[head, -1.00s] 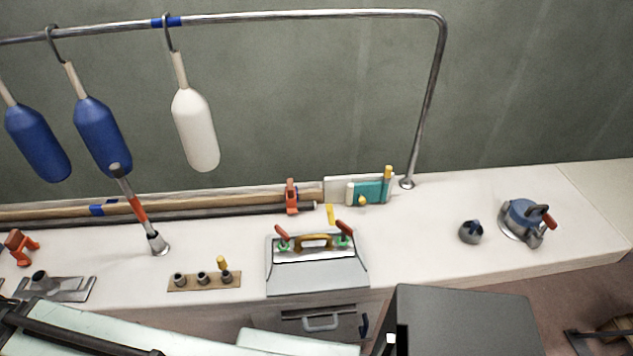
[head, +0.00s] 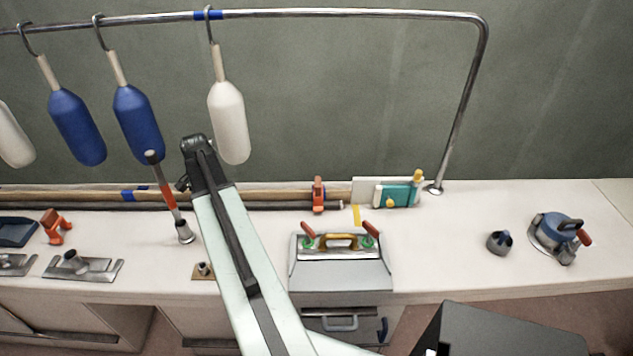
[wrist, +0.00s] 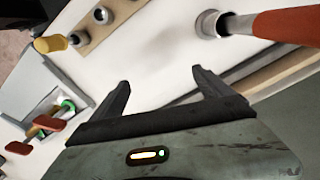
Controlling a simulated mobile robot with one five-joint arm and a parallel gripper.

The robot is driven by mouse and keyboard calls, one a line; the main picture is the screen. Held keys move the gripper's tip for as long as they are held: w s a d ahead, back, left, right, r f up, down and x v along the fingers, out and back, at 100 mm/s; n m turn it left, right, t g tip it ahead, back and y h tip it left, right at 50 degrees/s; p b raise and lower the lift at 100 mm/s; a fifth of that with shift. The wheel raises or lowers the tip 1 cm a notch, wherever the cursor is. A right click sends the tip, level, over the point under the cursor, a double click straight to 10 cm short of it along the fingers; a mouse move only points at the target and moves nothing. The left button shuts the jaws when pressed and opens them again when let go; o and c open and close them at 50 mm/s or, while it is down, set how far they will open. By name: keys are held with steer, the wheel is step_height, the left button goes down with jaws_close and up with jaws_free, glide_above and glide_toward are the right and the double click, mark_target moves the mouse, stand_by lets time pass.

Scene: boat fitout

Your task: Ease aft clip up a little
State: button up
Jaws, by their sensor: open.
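The clips appear to be the two red-handled ones with green bases on the grey box (head: 340,275). I cannot tell which is aft. Both handles stick up, tilted. In the wrist view red handles (wrist: 47,123) and a green base (wrist: 67,104) show at the lower left, outside the jaws. My gripper (wrist: 160,81) is open and empty above the white counter. In the head view my arm reaches up left of the box; its fingertips are unclear there.
A tilted red-banded shaft (head: 166,194) stands in a metal socket close by my gripper. A socket board (wrist: 96,24) with a yellow peg (wrist: 50,43) lies near the box. Fenders (head: 138,122) hang from the rail.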

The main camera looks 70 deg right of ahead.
mark_target(319, 182)
steer(key=s+d+m, duration=0.4)
steer(key=s+d, duration=0.4)
steer(key=s+d+m, duration=0.5)
steer(key=s+d, duration=0.4)
steer(key=s+d+m, duration=0.4)
steer(key=s+d, duration=0.4)
steer(key=s, duration=0.1)
steer(key=shift+s+d+f+m+b, duration=0.15)
steer(key=shift+d+f+m+b, duration=0.15)
steer(key=shift+d+f+m, duration=0.1)
step_height(319, 182, down, 8)
steer(key=b, duration=0.8)
steer(key=shift+a, duration=0.1)
steer(key=shift+r, duration=0.15)
steer(key=c, duration=1.9)
steer(key=shift+r+p, duration=0.65)
steer(key=shift+p, duration=0.15)
steer(key=o, duration=1.9)
